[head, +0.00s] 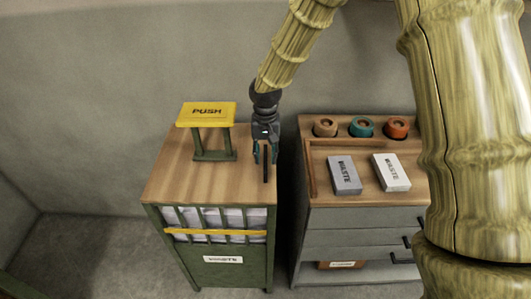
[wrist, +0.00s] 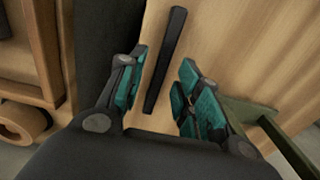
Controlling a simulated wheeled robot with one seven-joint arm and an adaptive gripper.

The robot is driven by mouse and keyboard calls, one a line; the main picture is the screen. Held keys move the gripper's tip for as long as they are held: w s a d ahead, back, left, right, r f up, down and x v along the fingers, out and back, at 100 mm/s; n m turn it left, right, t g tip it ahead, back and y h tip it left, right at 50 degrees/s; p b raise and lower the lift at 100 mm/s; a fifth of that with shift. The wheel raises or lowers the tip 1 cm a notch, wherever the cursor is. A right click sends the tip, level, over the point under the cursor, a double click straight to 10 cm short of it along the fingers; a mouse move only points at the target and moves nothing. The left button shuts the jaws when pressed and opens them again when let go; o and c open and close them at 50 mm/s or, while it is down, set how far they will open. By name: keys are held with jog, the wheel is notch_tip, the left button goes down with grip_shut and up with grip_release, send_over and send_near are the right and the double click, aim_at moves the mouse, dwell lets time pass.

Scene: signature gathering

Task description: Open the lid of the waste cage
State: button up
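The waste cage (head: 224,277) is a green box with bars and a yellow strip on its front. Its wooden lid (head: 172,172) lies flat and closed on top. A black bar handle (head: 266,173) is on the lid's right side; it also shows in the wrist view (wrist: 166,58). My gripper (head: 265,156) points down over the handle with its teal-padded fingers open. In the wrist view the handle lies between the fingers (wrist: 160,78), with gaps on both sides. I cannot tell how far above the lid the fingertips are.
A yellow PUSH plate (head: 207,115) on a green stand rises from the lid, left of my gripper. A grey drawer cabinet (head: 340,221) stands to the right across a narrow gap, carrying a grey box (head: 344,175), a white box (head: 391,172) and three round rolls (head: 361,127). A wall is behind.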

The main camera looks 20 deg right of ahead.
jog(key=shift+f, duration=0.25)
jog(key=shift+c, duration=0.2)
grip_shut()
jog(key=shift+r, duration=0.15)
